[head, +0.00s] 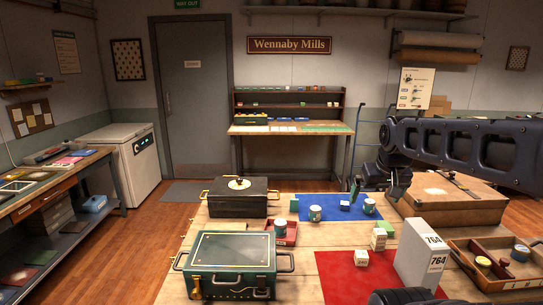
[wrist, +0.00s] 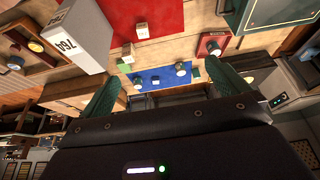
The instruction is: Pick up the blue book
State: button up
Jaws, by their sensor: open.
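No thing is plainly a blue book. A small flat blue item (head: 83,153) lies beside a pink one on the left workbench, too small to tell if it is a book. A flat blue mat-like sheet (head: 330,210) lies on the middle table and also shows in the wrist view (wrist: 165,84); small cans and blocks stand on it. My gripper (head: 356,187) hangs near the sheet's right part in the head view. In the wrist view my gripper (wrist: 163,72) has its two green fingers wide apart, with nothing held between them.
The middle table (head: 305,270) holds a green case (head: 232,262), a black case (head: 238,200), a red mat (head: 350,283), a white box marked 764 (head: 420,255) and a wooden tray (head: 490,285). The left workbench (head: 50,195) is apart, across open floor (head: 135,245).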

dwell(0.7)
jog(key=w+d+r+m, duration=0.3)
jog(key=w+d+r, duration=0.3)
jog(key=w+r, duration=0.1)
jog(key=w+d+f+m+g+h, duration=0.1)
jog(key=w+d+m+g+h, duration=0.1)
jog(key=w+d+m, duration=0.9)
jog(key=w+d+f+m+g+h, duration=0.1)
jog(key=w+d+m+g+h, duration=0.25)
jog(key=w+d, duration=0.85)
jog(key=shift+m+t+y, duration=0.35)
jog(key=shift+y, duration=0.2)
jog(key=shift+s+a+f+x, duration=0.5)
jog(key=shift+a+x, duration=1.1)
jog(key=shift+x, duration=5.6)
jog(key=shift+s+a+f+x, duration=0.2)
jog(key=shift+a+f+x, duration=1)
jog(key=shift+x, duration=5.95)
jog(key=shift+s+a+f+x, duration=0.35)
jog(key=shift+a+x, duration=1.65)
jog(key=shift+x, duration=5.2)
jog(key=shift+r, duration=0.2)
jog(key=c, duration=0.7)
